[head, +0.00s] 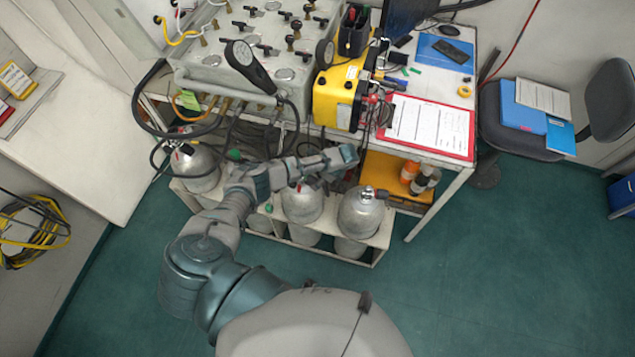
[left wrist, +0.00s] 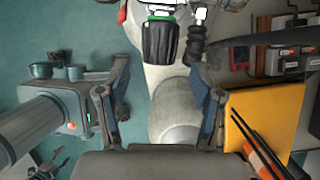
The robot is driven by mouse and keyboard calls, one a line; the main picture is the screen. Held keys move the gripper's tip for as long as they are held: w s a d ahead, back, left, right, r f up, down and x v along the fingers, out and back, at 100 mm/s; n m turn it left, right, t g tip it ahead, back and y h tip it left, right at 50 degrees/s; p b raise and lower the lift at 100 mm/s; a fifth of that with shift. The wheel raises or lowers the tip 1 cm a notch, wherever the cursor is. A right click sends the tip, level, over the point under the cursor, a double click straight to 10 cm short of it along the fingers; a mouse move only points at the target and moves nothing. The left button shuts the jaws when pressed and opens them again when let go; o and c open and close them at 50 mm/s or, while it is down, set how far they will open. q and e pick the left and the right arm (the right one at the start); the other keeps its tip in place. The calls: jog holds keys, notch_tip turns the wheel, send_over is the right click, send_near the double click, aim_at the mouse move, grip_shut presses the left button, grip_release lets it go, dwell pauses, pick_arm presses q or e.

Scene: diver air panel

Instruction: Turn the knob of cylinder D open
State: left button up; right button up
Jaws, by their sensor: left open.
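A black ribbed knob (left wrist: 158,42) with a green ring sits on a pale grey cylinder (left wrist: 172,85) in the left wrist view. My left gripper (left wrist: 160,78) is open, with one finger on each side of the picture. The knob appears beyond the fingertips, between their lines, and nothing is gripped. In the head view my left gripper (head: 342,160) is over the cylinder rack, above and beside the rightmost front cylinder (head: 361,212). Another cylinder (head: 301,203) stands left of it, partly under my arm. I cannot read which cylinder is D. My right gripper is not in view.
The white rack (head: 378,240) holds several cylinders, including one at the left (head: 196,170). The grey valve panel (head: 240,45), a yellow case (head: 338,97) and a red clipboard (head: 430,127) are above on the bench. The green floor (head: 480,260) to the right is clear.

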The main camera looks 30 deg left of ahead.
pick_arm(q)
jog(key=shift+x, duration=1.65)
jog(key=shift+c, duration=0.2)
